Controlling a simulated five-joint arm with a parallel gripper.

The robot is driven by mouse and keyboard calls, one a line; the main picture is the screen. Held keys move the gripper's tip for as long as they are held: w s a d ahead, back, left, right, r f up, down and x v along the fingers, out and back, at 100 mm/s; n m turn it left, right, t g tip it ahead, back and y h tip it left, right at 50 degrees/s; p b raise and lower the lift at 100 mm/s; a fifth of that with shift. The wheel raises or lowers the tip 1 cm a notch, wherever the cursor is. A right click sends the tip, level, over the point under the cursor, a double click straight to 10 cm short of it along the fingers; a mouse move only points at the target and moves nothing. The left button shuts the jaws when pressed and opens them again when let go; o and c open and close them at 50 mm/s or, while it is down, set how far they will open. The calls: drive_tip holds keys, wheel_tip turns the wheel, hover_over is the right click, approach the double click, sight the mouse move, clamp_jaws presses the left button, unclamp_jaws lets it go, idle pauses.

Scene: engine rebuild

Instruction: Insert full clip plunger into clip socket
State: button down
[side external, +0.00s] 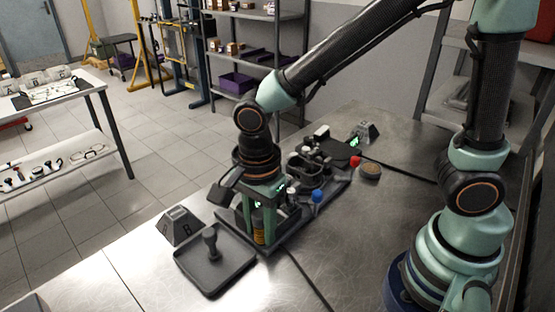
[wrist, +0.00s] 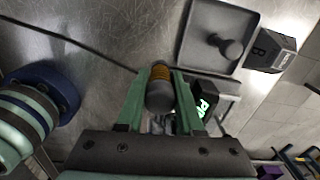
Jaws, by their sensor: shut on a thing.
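My gripper (wrist: 161,78) is shut on a dark cylindrical plunger (wrist: 160,95) with a yellow ribbed band, held between its two green fingers. In the side view my gripper (side external: 262,222) points down over the near end of the dark fixture base, and the plunger's yellow band (side external: 258,231) shows between the fingers. I cannot make out the clip socket; my gripper and the fixture parts cover that area. I cannot tell whether the plunger's lower end touches anything.
A dark tray (side external: 184,260) holds a dark knobbed part (side external: 210,244). A grey block marked B (side external: 178,226) stands beside the tray. Blue (side external: 317,196) and red (side external: 355,161) knobs and a round dish (side external: 370,171) are to the right. The steel bench in front is clear.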

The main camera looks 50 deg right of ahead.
wheel_tip(320, 180, up, 10)
drive_tip(key=shift+w+f, duration=0.1)
drive_tip(key=shift+f, duration=0.1)
drive_tip(key=w+d+f+m, duration=0.25)
drive_tip(key=w+d, duration=0.25)
drive_tip(key=d, duration=0.3)
drive_tip(key=w+d+f+m, duration=0.1)
drive_tip(key=w+d+m, duration=0.3)
drive_tip(key=w+d, duration=0.3)
drive_tip(key=shift+s+d+f+m, duration=0.15)
drive_tip(key=shift+d+f+m, duration=1.05)
drive_tip(key=shift+d, duration=2.4)
drive_tip(key=shift+s+d+f+m, duration=0.2)
drive_tip(key=shift+d+f+m, duration=0.45)
drive_tip(key=shift+d+f, duration=2)
drive_tip(key=shift+s+d+f+m, duration=0.15)
drive_tip(key=shift+d+f+m, duration=0.6)
drive_tip(key=shift+d, duration=3.75)
drive_tip(key=shift+f, duration=1.25)
